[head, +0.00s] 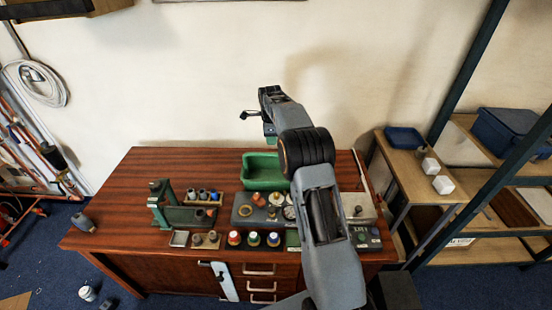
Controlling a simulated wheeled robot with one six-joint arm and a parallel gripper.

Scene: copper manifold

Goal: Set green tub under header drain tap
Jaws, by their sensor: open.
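The green tub (265,181) is an open rectangular tub standing upright near the back of the wooden bench, partly hidden behind my arm at its right. My gripper (269,131) is raised above and behind the tub in the picture, against the pale wall, apart from it. Its fingers are small and largely hidden by the wrist; they look empty. I cannot make out a header or its drain tap for certain; my arm covers part of the bench.
The wooden bench (111,212) holds a green press-like stand (159,203), a grey panel with gauges (243,210) and several coloured pots along the front. Its back left top is clear. At right are a low shelf with a blue tray (405,137) and a dark metal rack.

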